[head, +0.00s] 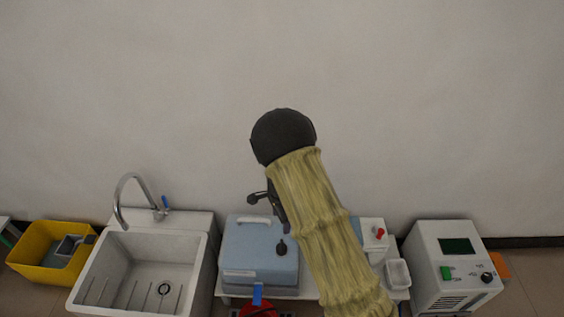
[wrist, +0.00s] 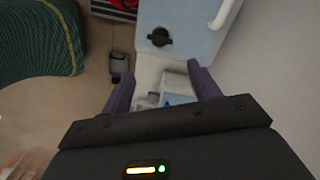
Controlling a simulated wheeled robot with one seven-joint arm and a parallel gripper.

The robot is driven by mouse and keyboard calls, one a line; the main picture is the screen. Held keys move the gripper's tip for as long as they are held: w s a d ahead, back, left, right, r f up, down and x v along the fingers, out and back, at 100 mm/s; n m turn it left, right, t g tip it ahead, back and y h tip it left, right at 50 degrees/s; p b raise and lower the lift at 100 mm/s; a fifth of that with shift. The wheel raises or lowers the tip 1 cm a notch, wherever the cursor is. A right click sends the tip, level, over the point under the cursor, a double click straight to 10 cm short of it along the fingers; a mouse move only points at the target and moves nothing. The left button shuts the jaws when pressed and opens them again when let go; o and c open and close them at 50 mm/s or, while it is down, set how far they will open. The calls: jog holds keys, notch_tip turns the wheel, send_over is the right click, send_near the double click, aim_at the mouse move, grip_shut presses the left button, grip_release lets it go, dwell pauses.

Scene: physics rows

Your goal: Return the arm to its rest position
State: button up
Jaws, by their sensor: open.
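My arm, in a yellowish ribbed sleeve, rises from the lower right of the head view to a dark rounded joint high in front of the wall. Past that joint, dark parts of the arm show partly behind the sleeve, and the fingertips cannot be made out there. In the wrist view my gripper (wrist: 161,72) is open, its two dark purple fingers apart. Nothing is held between them. Beyond the fingers are a pale surface and small clear and blue items, which look lower than the fingertips.
A light blue box (head: 240,250) with a black knob stands on the bench, also in the wrist view (wrist: 190,22). A white sink (head: 197,262) with a tap and a yellow bin (head: 30,262) are left. A white instrument (head: 425,262) and small white tray (head: 398,275) are right. The wall above is bare.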

jog(key=s+d+r+n+t, duration=0.1)
jog(key=s+d+r+n, duration=0.65)
jog(key=s+r, duration=0.2)
jog(key=s+d+r+n+t, duration=0.2)
jog(key=s+d+r+n, duration=0.4)
jog(key=s+d+r, duration=0.4)
notch_tip(320, 180, up, 22)
jog(key=a+p, duration=0.2)
jog(key=p, duration=1.8)
jog(key=shift+w+p, duration=0.35)
jog(key=shift+w, duration=0.05)
